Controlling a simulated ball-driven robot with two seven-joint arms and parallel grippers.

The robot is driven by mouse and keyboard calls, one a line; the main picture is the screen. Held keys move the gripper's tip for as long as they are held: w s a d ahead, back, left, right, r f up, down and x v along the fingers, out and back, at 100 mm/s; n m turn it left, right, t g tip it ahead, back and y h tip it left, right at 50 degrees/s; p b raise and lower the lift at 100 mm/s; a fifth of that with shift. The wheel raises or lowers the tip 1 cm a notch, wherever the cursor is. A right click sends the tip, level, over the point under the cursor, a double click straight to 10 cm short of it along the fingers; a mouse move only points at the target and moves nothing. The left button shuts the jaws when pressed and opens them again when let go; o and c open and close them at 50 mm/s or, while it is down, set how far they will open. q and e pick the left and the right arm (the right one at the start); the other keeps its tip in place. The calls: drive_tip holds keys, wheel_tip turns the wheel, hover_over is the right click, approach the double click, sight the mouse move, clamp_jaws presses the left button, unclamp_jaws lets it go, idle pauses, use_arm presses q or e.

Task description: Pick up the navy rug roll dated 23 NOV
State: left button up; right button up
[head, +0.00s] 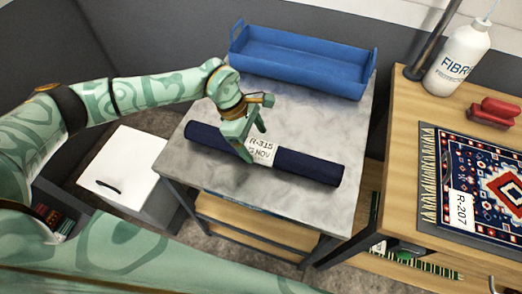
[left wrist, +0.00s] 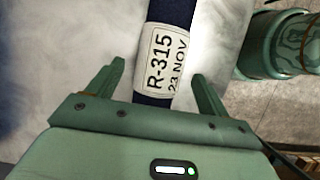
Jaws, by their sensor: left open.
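The navy rug roll (head: 305,166) lies across the grey table, with a white tag (head: 262,150) around its middle. In the left wrist view the tag (left wrist: 167,62) reads R-315, 23 NOV, and the navy roll (left wrist: 172,12) runs between the fingers. My left gripper (head: 248,146) is at the middle of the roll, just left of the tag's text, and hides part of it. Its fingers (left wrist: 158,78) are open, one on each side of the roll, with gaps visible. Whether they touch it or the table cannot be told. My right gripper is not in view.
A blue tray (head: 300,66) stands at the back of the grey table (head: 335,205). To the right, a wooden bench (head: 408,110) holds a patterned rug (head: 485,180) tagged R-207, a white bottle (head: 462,58) and a red brush (head: 494,112). A white-topped cabinet (head: 118,168) stands left.

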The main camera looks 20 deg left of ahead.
sight(256, 144)
use_arm(q)
drive_tip(key=x, duration=0.4)
drive_tip(key=shift+b, duration=0.4)
drive_tip(key=shift+w, duration=0.1)
drive_tip(key=c, duration=1.4)
drive_tip(key=shift+r, duration=0.1)
